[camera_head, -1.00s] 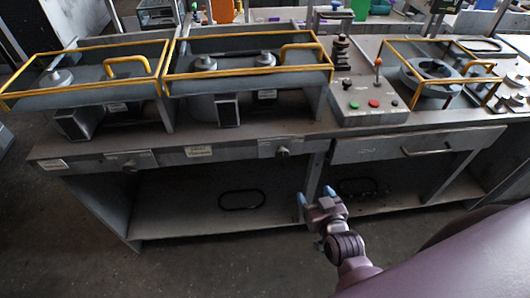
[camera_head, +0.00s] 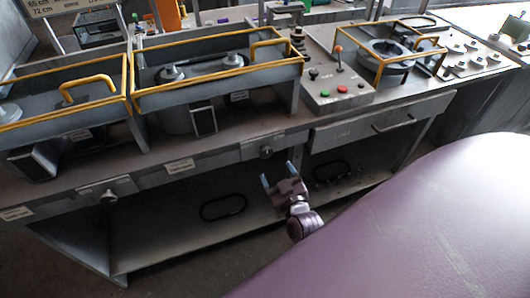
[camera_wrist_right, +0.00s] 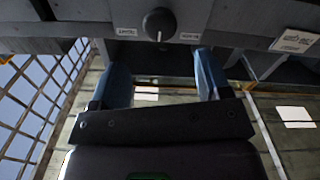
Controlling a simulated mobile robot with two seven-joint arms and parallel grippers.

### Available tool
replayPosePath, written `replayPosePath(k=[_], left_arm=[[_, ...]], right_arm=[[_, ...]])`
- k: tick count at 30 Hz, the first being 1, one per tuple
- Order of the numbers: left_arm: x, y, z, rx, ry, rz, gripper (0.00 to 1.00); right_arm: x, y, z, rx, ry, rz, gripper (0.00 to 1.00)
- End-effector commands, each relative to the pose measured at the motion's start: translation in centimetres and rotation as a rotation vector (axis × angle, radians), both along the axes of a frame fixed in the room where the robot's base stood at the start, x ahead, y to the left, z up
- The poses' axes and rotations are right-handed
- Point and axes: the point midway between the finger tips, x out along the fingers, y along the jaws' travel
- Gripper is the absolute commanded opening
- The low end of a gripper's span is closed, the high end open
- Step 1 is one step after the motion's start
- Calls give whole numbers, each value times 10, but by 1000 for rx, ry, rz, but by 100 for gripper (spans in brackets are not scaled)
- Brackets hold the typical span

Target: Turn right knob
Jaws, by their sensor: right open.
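The right knob (camera_head: 266,152) is a small dark knob on a light plate on the front of the workbench, below the right yellow-railed unit. In the right wrist view a dark round knob (camera_wrist_right: 159,22) with a pale pointer mark sits at the top centre, between printed labels. My right gripper (camera_head: 277,175) is open and empty just below the right knob, apart from it. In the wrist view its blue fingers (camera_wrist_right: 160,72) stand on either side below the knob. A second, left knob (camera_head: 108,197) is further left on the bench front. My left gripper is not in view.
The workbench carries yellow-railed units (camera_head: 215,65), a control box (camera_head: 335,88) with buttons and a red-tipped lever, and a housing at the right. A drawer (camera_head: 365,127) lies right of the knob. Below is an open shelf (camera_head: 170,238) with dark oval rings.

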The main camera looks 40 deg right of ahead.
Motion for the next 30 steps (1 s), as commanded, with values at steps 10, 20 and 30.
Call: replayPosePath(k=[10, 20, 30], left_arm=[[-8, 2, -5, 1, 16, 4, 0], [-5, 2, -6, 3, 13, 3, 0], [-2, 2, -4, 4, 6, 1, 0]], right_arm=[[53, -13, 0, 0, -1, 1, 71], [82, -20, 0, 1, 1, 1, 71], [85, -21, -1, 1, 2, 0, 71]])
